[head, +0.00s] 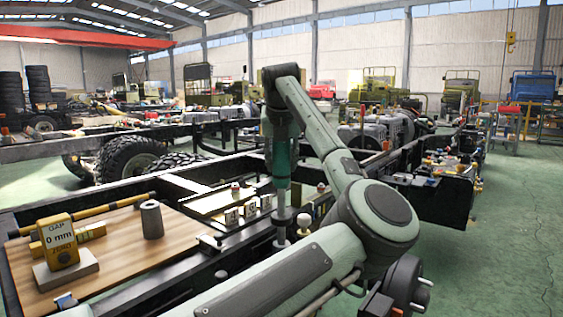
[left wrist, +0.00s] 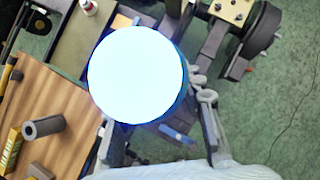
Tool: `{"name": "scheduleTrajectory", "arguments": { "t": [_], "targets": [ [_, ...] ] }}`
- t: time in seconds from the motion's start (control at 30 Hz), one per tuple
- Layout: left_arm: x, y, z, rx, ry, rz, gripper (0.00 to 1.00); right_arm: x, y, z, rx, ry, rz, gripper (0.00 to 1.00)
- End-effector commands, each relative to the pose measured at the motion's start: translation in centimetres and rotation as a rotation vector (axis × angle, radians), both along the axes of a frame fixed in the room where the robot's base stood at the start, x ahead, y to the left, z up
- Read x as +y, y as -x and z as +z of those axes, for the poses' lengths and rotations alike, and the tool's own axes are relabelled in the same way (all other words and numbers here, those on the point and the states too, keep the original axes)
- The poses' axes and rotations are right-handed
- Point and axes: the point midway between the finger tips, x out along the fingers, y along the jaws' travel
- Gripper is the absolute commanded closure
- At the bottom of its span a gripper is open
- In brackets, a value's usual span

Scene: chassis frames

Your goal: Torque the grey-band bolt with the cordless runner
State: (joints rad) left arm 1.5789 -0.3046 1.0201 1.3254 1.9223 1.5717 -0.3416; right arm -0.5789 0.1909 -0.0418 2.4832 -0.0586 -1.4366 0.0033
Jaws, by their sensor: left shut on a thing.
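My left gripper (head: 281,132) is shut on the green cordless runner (head: 281,170), which hangs upright over the chassis rail. The runner's lower end reaches down to the rail beside a pale round-headed piece (head: 304,221); whether it touches a bolt I cannot tell. In the left wrist view the runner's round end (left wrist: 138,66) glows white with a blue rim and hides what lies beneath it. The gripper's fingers (left wrist: 160,140) show on both sides of it. I cannot make out a grey band on any bolt. My right gripper is not in view.
A wooden board (head: 180,236) at the left bears a yellow gauge reading "GAP 0 mm" (head: 59,243), a grey cylinder (head: 152,219) and yellow rods. Small numbered cards (head: 232,216) stand left of the runner. Green floor (head: 515,210) is open at the right.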

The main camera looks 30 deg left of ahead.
Motion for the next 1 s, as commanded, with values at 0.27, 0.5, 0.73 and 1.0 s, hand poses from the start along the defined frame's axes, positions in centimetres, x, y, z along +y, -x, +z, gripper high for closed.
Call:
{"name": "scheduleTrajectory", "arguments": {
  "t": [0.27,0.5,0.73,1.0],
  "targets": [
    [-0.1,0.1,-0.5,0.011,0.005,0.000,1.00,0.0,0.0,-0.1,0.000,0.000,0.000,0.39],
    [-0.1,0.1,-0.4,0.010,0.006,0.001,1.00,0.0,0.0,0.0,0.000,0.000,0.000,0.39],
    [-0.1,0.1,0.3,0.009,0.006,0.000,1.00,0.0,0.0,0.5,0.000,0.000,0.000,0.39],
    [0.0,0.1,1.6,0.002,0.002,-0.001,1.00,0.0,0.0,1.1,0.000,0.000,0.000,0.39]
  ]
}}
